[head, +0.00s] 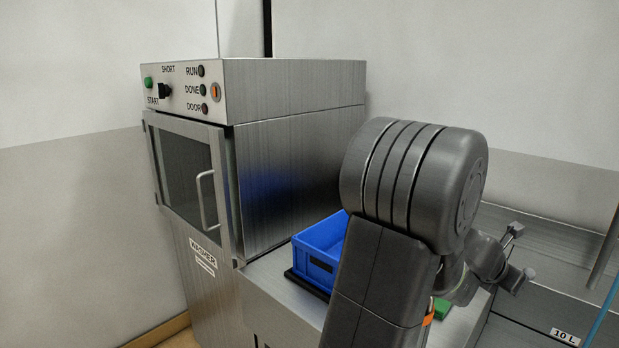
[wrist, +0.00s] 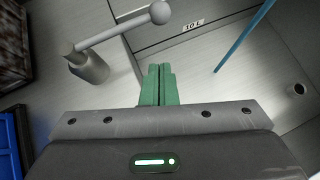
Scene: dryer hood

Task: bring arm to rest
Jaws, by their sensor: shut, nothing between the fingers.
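My gripper (wrist: 158,72) shows in the wrist view with its two green fingers pressed together and nothing between them. It points over grey metal surfaces, apart from the things around it. In the head view my dark grey arm fills the middle right, folded with its large rounded joint up high. It hides most of the gripper there; a small green patch shows beside the arm low down, and I cannot tell if it is a finger.
The steel washer (head: 295,180) stands at left, its door (head: 188,175) seemingly closed. A blue crate (head: 315,262) sits on the counter beside my arm. A ball-ended lever (wrist: 118,27) rises near the fingers. A blue rod (wrist: 243,42) and a "10 L" label (head: 565,336) are to the right.

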